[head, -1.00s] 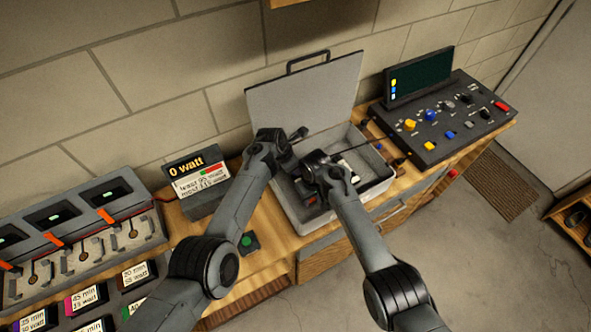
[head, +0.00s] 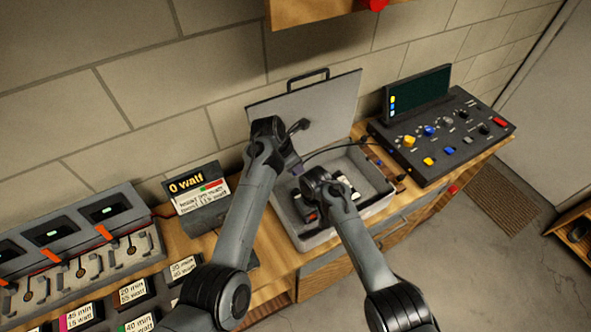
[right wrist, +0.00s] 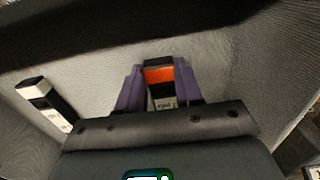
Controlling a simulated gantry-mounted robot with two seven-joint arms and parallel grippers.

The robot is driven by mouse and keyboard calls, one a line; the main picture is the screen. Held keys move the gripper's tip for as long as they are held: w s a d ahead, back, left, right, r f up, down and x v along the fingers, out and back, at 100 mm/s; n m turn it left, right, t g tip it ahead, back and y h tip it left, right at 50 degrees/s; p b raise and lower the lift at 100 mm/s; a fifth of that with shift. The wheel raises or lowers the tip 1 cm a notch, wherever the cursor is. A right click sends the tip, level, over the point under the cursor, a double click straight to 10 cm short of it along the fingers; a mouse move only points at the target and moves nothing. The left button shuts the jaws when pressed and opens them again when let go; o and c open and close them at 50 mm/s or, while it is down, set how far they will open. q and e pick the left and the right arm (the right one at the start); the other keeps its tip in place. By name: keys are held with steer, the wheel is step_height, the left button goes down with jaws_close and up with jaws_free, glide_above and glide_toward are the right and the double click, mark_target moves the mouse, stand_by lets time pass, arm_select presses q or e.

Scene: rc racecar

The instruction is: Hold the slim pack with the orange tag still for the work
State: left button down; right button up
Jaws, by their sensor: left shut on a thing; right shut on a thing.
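The slim pack with the orange tag (right wrist: 159,76) is dark and stands in the grey case in the right wrist view. My right gripper (right wrist: 159,92) is shut on it, one purple finger on each side. In the head view my right gripper (head: 318,190) is down inside the open case (head: 376,186), and its arm hides much of the pack. My left gripper (head: 294,167) is higher, above the case's left back part. It is shut on what looks like the end of a dark cable (head: 335,147); the grip itself is mostly hidden.
A second, black and white pack (right wrist: 46,103) lies left of the held one. The raised lid (head: 335,105) stands behind the case. A control panel (head: 445,130) is at right, a "0 watt" display (head: 193,190) at left, and a charger row (head: 75,250) at far left.

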steer(key=o, duration=1.2)
steer(key=shift+r, duration=0.15)
step_height(320, 180, up, 12)
steer(key=shift+f, duration=0.1)
stand_by(0.4)
